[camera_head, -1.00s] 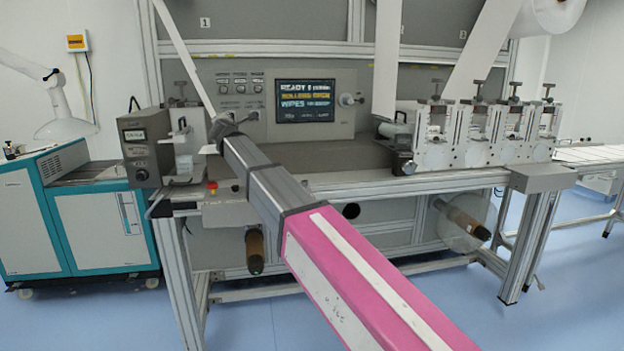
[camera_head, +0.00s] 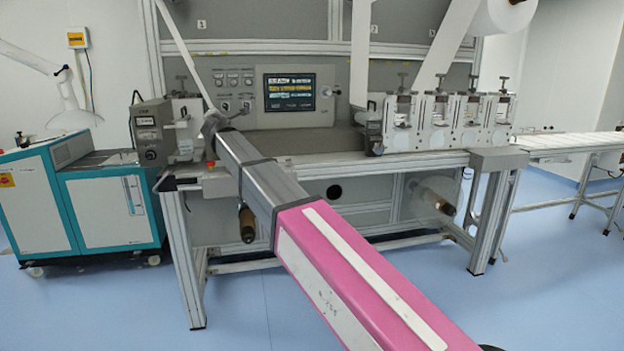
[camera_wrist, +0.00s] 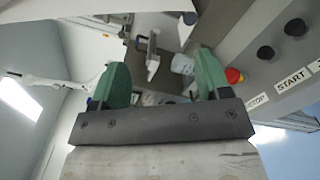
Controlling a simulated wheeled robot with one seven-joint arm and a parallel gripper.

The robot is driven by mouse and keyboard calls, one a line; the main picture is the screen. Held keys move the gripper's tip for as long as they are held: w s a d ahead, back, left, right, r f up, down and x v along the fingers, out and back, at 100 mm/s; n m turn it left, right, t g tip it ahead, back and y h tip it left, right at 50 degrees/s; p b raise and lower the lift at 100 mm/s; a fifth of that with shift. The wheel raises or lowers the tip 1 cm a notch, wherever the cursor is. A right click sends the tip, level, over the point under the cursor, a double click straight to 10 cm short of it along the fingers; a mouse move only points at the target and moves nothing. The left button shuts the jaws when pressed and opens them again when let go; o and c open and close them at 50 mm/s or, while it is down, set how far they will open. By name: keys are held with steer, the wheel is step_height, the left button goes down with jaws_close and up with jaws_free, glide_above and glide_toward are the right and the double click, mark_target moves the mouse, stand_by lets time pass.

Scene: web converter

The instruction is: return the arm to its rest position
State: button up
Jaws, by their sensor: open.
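My arm, pink and grey, reaches across the head view toward the left part of the web converter (camera_head: 300,145). In the head view my gripper (camera_head: 218,118) is small at the arm's far end, and its fingers are hard to make out. In the wrist view my gripper (camera_wrist: 160,85) shows two green fingers set wide apart, with nothing between them. Beyond the fingers are a white bracket (camera_wrist: 152,55) and a white cylindrical part (camera_wrist: 183,64), apart from them as far as I can see. The red button (camera_wrist: 234,76) is right of the right finger.
A START button (camera_wrist: 295,27) sits on the grey panel at right in the wrist view. A teal and white cabinet (camera_head: 108,205) stands left of the machine. A long white conveyor table (camera_head: 570,142) is at right. Blue floor (camera_head: 480,300) is open in front.

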steer(key=s+d+f+m+g+h, duration=0.25)
steer(key=d+f+m, duration=0.25)
steer(key=d+f, duration=0.65)
steer(key=s+d+f+m+g+h, duration=0.1)
steer(key=d+f+m+g+h, duration=0.3)
steer(key=d+f, duration=0.75)
steer(key=s+d+f+m+g, duration=0.2)
steer(key=d+f+m, duration=0.3)
steer(key=d+f, duration=0.7)
steer(key=s+d+f+m+g, duration=0.3)
steer(key=s+d+f+m, duration=0.1)
steer(key=s+d+f, duration=0.2)
steer(key=s+d+f+m+g+y, duration=0.1)
steer(key=s+d+f+m+g, duration=0.2)
steer(key=s+f, duration=0.5)
steer(key=s+d+f+m+g+y, duration=0.1)
steer(key=s+d+f+m+g, duration=0.2)
steer(key=s, duration=0.9)
steer(key=d+f+m, duration=0.2)
steer(key=d+f, duration=0.2)
steer(key=d, duration=0.1)
steer(key=shift+d+m, duration=0.35)
steer(key=shift+m, duration=0.05)
steer(key=shift+y, duration=0.25)
